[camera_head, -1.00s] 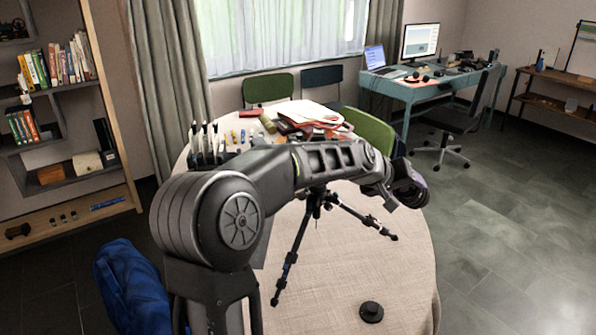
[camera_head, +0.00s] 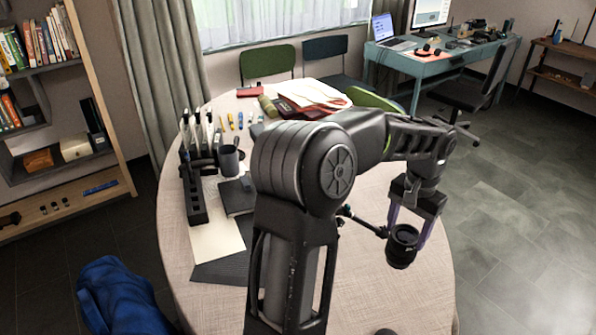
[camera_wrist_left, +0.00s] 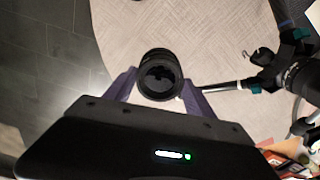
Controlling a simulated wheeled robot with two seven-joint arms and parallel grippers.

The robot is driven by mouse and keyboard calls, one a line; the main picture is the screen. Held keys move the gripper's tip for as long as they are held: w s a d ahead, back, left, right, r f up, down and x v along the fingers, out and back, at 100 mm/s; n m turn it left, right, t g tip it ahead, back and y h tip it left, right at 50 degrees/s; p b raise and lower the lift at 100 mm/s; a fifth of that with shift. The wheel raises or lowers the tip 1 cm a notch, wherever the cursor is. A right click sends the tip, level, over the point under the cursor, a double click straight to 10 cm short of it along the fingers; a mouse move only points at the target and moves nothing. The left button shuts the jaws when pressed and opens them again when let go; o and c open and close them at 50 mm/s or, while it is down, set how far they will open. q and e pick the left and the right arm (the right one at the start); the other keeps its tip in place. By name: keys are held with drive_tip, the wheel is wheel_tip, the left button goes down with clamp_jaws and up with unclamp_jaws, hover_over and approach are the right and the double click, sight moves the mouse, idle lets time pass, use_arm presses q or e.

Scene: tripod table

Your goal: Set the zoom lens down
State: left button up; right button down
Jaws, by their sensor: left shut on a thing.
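My left gripper (camera_head: 407,228) is shut on the zoom lens (camera_head: 401,247), a short black cylinder. The purple fingers hold it from both sides, near the right edge of the round table (camera_head: 400,300). The wrist view shows the lens (camera_wrist_left: 160,73) between the two fingers (camera_wrist_left: 158,88), with its round glass end facing the camera. Whether the lens touches the tabletop cannot be told. My right gripper is not in view.
A black tripod leg (camera_head: 365,225) lies left of the lens; the wrist view shows more of the tripod (camera_wrist_left: 290,65). A pen rack (camera_head: 195,185), cup (camera_head: 229,158), papers (camera_head: 218,240) and red folders (camera_head: 300,108) occupy the table's left and back. The front right tabletop is mostly bare.

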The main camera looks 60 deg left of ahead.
sight(398, 258)
use_arm(q)
drive_tip(key=shift+f+p, duration=0.3)
drive_tip(key=shift+f, duration=2.8)
drive_tip(key=shift+f, duration=1.85)
drive_tip(key=o, duration=1.6)
drive_tip(key=shift+o, duration=0.2)
wheel_tip(398, 258, up, 12)
